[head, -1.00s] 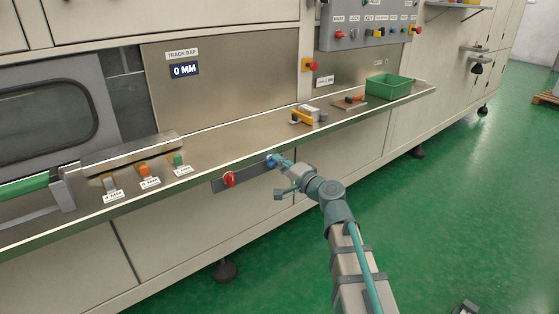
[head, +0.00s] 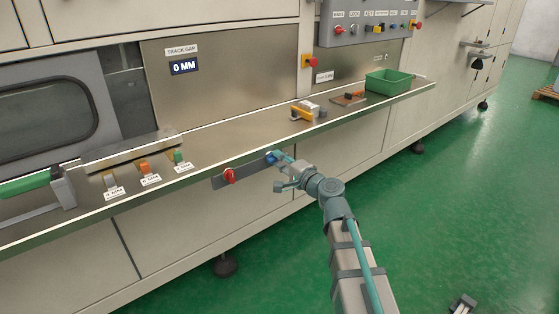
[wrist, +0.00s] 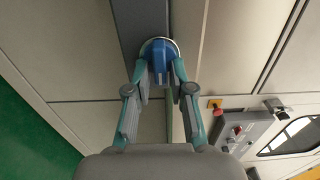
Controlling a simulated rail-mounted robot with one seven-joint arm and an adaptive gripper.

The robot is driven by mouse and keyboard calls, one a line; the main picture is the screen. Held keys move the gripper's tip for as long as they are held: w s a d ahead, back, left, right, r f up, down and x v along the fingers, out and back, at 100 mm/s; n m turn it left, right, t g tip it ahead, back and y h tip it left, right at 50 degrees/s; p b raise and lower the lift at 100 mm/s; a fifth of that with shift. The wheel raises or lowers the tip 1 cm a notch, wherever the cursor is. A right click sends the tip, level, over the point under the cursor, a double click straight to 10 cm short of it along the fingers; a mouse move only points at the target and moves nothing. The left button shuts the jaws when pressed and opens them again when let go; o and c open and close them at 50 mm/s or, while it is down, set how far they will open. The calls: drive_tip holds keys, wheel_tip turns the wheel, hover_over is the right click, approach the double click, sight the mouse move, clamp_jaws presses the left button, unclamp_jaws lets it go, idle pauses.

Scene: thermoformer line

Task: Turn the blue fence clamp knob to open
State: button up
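The blue fence clamp knob (head: 271,158) is on a dark strip below the front edge of the machine's ledge. In the wrist view the knob (wrist: 159,57) is round with a raised central grip. My gripper (head: 280,157) is at the knob, coming from the right in the head view. In the wrist view the two teal fingers of my gripper (wrist: 160,68) stand on either side of the knob, close to its central grip. I cannot make out whether the finger pads press on it. The fingers partly hide the knob's sides.
A red knob (head: 230,176) sits left on the same strip (head: 250,170). The ledge (head: 232,142) above carries orange and green tabs, a yellow-handled device (head: 303,113) and a green bin (head: 388,82). The display (head: 184,67) reads 0 MM.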

drive_tip(key=shift+o, duration=0.6)
drive_tip(key=shift+s, duration=0.1)
drive_tip(key=v, duration=0.7)
drive_tip(key=shift+d, duration=0.15)
drive_tip(key=shift+s, duration=0.15)
